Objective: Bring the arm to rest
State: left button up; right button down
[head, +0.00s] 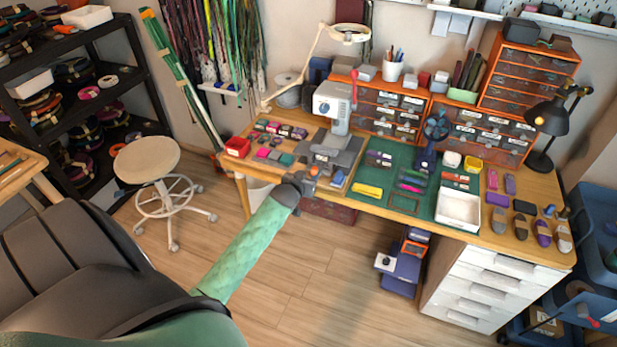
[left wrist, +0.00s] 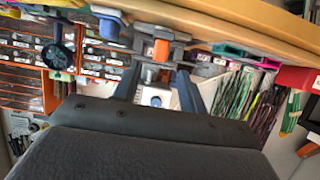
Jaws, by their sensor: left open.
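My left arm, in a green sleeve, reaches in from the lower left in the head view. Its gripper (head: 303,184) is at the front edge of the workbench (head: 253,185), in front of the grey base of a white machine (head: 333,104). In the left wrist view my left gripper (left wrist: 157,80) has its two dark fingers apart, with nothing seen held between them. A small orange piece (left wrist: 161,50) on a grey part shows just beyond the fingers; it also shows beside the gripper in the head view (head: 314,170). Whether they touch, I cannot tell. My right gripper is in neither view.
A green mat (head: 400,203) with small tools and a white tray (head: 458,210) lie right of the gripper. Orange drawer units (head: 480,130) stand behind. A round stool (head: 147,158) stands left. Cords (head: 215,50) hang on the wall. The floor before the bench is mostly clear.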

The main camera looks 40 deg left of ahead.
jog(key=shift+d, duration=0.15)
pick_arm(q)
jog(key=s+d+f+m+g+h, duration=0.15)
jog(key=s+d+f, duration=0.3)
jog(key=f, duration=0.65)
jog(key=s+d+f+m+g, duration=0.1)
jog(key=s+d+f+g, duration=0.3)
jog(key=f, duration=0.6)
jog(key=s+d+f+m+g, duration=0.15)
jog(key=s+d+f, duration=0.35)
jog(key=f, duration=0.6)
jog(key=s+d+f+g, duration=0.1)
jog(key=s+d+f, duration=0.4)
jog(key=s, duration=0.5)
jog(key=s+d+f+g+h+b, duration=0.1)
jog(key=s+d+f, duration=0.5)
jog(key=s, duration=0.4)
jog(key=s+d+f+g+h+b, duration=0.1)
jog(key=s+d+f, duration=0.4)
jog(key=s, duration=0.6)
jog(key=shift+d+f+m+g, duration=0.25)
jog(key=shift+f+m+g, duration=0.15)
jog(key=shift+f+g, duration=0.35)
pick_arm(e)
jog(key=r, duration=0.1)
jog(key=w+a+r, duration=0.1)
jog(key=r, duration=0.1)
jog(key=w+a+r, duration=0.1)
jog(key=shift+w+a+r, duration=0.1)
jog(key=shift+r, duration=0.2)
